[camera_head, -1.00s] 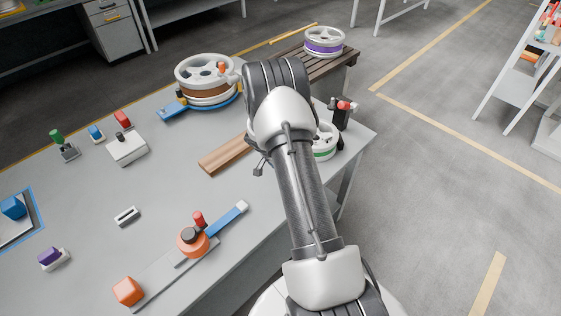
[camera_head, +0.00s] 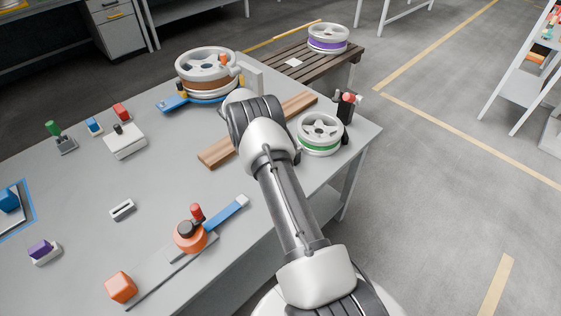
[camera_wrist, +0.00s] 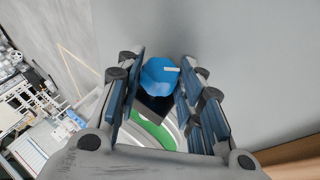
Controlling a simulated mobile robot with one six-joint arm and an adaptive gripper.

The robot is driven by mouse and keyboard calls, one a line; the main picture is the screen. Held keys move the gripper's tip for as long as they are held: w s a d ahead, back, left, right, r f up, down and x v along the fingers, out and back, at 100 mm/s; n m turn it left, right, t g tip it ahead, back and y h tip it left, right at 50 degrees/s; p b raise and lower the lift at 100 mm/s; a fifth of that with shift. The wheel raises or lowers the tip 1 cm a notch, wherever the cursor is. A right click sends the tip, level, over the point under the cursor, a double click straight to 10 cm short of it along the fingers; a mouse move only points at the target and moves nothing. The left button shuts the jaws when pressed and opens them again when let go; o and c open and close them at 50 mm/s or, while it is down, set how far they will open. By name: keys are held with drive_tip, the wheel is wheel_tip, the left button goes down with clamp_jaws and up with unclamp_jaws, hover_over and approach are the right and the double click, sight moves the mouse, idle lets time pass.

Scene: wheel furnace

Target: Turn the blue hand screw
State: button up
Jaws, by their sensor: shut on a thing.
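The blue hand screw (camera_wrist: 158,78), a rounded blue knob with a small white mark, shows in the wrist view. My gripper (camera_wrist: 157,62) has its dark blue finger pads on either side of the knob and is shut on it. A dark block sits just below the knob, and part of a green-and-white round thing (camera_wrist: 152,132) shows beneath. In the head view my own arm hides the gripper and the blue hand screw.
On the grey table (camera_head: 165,180) stand a brown-banded wheel (camera_head: 207,70) and a green-banded wheel (camera_head: 319,134). A wooden board (camera_head: 217,152) lies beside my arm. An orange fixture with a blue lever (camera_head: 230,213) is at the front.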

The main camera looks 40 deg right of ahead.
drive_tip(key=shift+d, duration=0.1)
idle(0.3)
drive_tip(key=o, duration=1)
drive_tip(key=shift+o, duration=0.2)
drive_tip(key=v, duration=1.2)
drive_tip(key=shift+w, duration=0.1)
